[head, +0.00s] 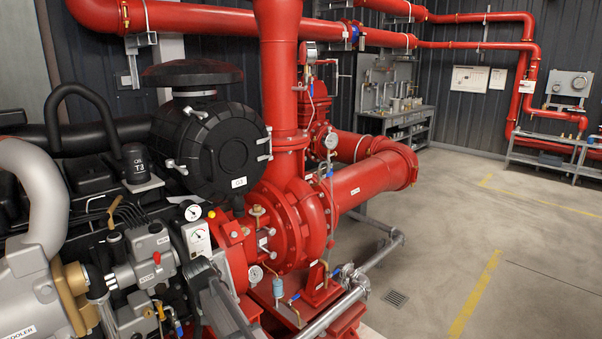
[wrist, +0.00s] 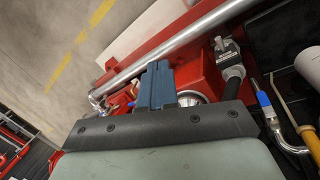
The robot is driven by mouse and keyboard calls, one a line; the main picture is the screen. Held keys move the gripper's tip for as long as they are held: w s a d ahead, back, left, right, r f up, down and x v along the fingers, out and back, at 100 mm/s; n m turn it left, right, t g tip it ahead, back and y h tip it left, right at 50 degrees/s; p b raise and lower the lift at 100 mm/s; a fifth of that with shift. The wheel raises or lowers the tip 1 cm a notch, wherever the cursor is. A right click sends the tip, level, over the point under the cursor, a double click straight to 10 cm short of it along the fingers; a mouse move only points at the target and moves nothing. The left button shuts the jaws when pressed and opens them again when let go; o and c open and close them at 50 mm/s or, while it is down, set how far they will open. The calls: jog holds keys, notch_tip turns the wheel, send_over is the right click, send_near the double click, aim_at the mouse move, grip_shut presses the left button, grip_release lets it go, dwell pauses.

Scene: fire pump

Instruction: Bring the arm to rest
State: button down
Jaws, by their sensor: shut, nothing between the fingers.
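My gripper (wrist: 158,72) shows in the wrist view as blue fingers in front of a dark bar. The fingers are together with nothing between them. Beyond them, partly hidden, lie a red base frame (wrist: 197,73) and a silver pipe (wrist: 185,42). I cannot tell whether the fingers touch anything there. In the head view I cannot clearly make out the gripper. The red pump (head: 290,222) stands in the middle of that view.
The engine with its black air filter (head: 210,148) and a grey valve block (head: 142,262) fills the left. Gauges and thin pipes surround the pump. A workbench (head: 405,125) stands at the back. The concrete floor (head: 440,235) at the right is clear.

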jog(key=s+d+f+g, duration=0.1)
jog(key=s+d+f, duration=0.3)
jog(key=d+f, duration=0.45)
jog(key=s+d+f+m+g, duration=0.1)
jog(key=s+d+f, duration=0.3)
jog(key=d+f, duration=0.45)
jog(key=s+d+f+g, duration=0.2)
jog(key=s+d+f, duration=0.2)
jog(key=d+f, duration=0.45)
jog(key=s+d+f+m+g+y, duration=0.1)
jog(key=s+d+f, duration=0.3)
jog(key=s, duration=0.6)
jog(key=s+d+f+g+y, duration=0.1)
jog(key=s+d+f, duration=0.3)
jog(key=s, duration=0.5)
jog(key=s+d+f+m+g+y, duration=0.1)
jog(key=s+d+f, duration=0.4)
jog(key=s, duration=0.5)
jog(key=shift+s+f+m, duration=0.3)
jog(key=shift+f, duration=0.15)
